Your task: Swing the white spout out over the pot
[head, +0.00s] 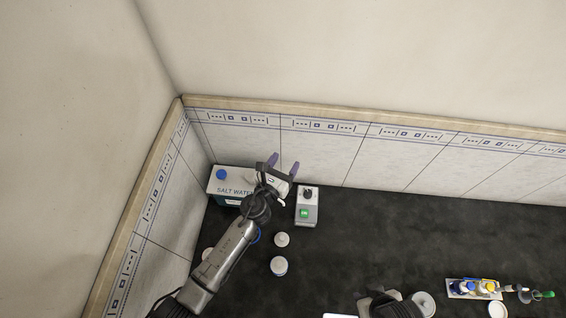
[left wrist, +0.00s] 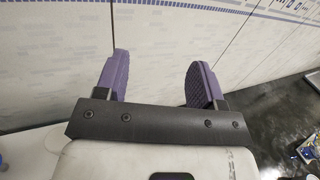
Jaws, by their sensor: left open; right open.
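My left gripper (head: 282,164) is open, its two purple fingers raised near the back wall, between the salt water box (head: 221,187) and the grey device. In the left wrist view the left gripper (left wrist: 158,78) shows its fingers wide apart, with only wall tiles between them. My right gripper (head: 386,302) is a dark shape at the bottom edge of the head view, its fingers hard to make out. I cannot pick out the white spout or the pot for sure; my left arm covers part of the bench beside the box.
A grey device (head: 306,210) with a green switch stands right of my left gripper. White-lidded jars (head: 279,266) stand in front of it. A round white dish (head: 424,303) and a bottle rack (head: 472,288) are at the right. The dark bench middle is clear.

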